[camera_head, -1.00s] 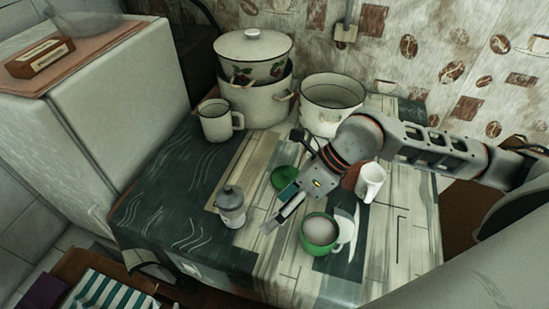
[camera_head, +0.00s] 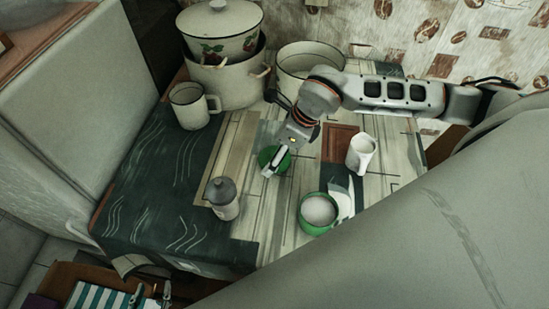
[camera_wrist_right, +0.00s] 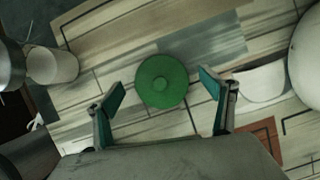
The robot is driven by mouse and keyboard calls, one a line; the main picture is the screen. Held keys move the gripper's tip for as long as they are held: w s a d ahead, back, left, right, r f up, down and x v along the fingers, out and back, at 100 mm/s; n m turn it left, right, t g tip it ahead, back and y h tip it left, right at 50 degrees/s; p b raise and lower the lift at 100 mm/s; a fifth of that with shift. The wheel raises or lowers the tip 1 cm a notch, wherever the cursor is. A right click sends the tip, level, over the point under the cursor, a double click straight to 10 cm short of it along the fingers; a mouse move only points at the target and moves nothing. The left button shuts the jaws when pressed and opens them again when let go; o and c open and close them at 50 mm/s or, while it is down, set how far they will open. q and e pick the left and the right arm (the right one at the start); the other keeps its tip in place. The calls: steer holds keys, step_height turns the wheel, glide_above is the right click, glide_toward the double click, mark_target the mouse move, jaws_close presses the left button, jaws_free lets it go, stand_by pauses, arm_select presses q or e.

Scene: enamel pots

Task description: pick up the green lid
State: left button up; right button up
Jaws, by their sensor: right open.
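The green lid (camera_head: 265,155) lies flat on the table, partly hidden by my right gripper (camera_head: 276,166) in the head view. In the right wrist view the lid (camera_wrist_right: 172,92) is a whole round disc with a small knob in its middle. My right gripper (camera_wrist_right: 163,92) is open and empty, its fingers on either side of the lid's near part with gaps between. I cannot tell how high above the lid they are. My left gripper (camera_head: 150,296) shows at the bottom left edge, low beside the table, its two fingers apart and nothing seen between them.
A green mug (camera_head: 319,212) and a white mug (camera_head: 362,153) stand right of the lid. A grey-topped shaker (camera_head: 223,198) stands to its front left. A white mug (camera_head: 189,106), a large pot (camera_head: 226,82) and a wide pot (camera_head: 308,64) stand behind.

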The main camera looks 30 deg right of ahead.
steer(key=shift+w+a+f, duration=0.15)
steer(key=shift+f, duration=0.4)
steer(key=c, duration=1.2)
steer(key=shift+r, duration=0.1)
